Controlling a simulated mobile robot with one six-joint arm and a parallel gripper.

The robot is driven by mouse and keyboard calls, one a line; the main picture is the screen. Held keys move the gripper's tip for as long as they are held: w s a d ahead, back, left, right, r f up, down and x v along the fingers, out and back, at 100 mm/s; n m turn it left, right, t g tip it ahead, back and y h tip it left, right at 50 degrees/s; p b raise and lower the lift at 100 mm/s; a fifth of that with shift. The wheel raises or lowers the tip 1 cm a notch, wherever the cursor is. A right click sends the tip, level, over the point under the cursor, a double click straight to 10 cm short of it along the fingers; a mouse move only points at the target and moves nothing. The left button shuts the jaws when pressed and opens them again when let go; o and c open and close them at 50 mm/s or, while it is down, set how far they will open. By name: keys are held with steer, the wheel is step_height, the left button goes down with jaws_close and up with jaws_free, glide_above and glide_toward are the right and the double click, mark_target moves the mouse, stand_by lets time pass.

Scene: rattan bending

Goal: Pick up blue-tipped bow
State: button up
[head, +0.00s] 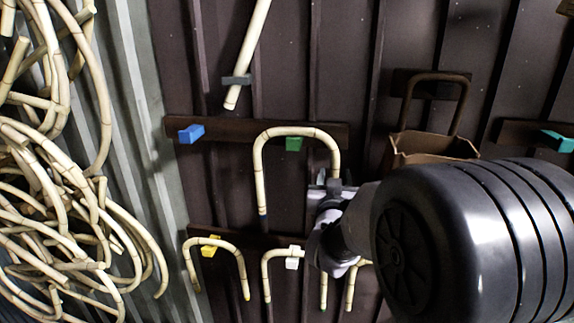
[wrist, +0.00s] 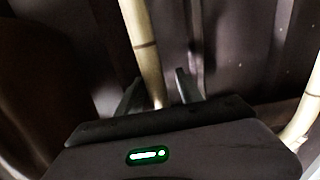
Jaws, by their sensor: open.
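The blue-tipped bow (head: 259,172) is a pale rattan arch hanging over a green peg (head: 293,144) in the head view. Its left leg ends in a blue tip; the lower end of its right leg is hidden behind my gripper. My gripper (head: 333,186) is at that right leg, below the bend. In the wrist view a pale rattan leg (wrist: 146,50) runs down between the two spread fingers of my gripper (wrist: 159,92). The jaws are open around it, and I cannot tell whether either finger touches it.
Smaller bows hang below on a yellow peg (head: 210,246) and a white peg (head: 293,258), close under my gripper. A blue peg (head: 191,134) is empty. A straight pole (head: 247,55) hangs above. Tangled rattan (head: 60,215) fills the left. A brown bag (head: 430,146) hangs right.

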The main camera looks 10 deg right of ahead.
steer(key=shift+s, duration=0.2)
steer(key=shift+a+r, duration=0.1)
steer(key=shift+c, duration=1.1)
steer(key=shift+w, duration=0.1)
jaws_close()
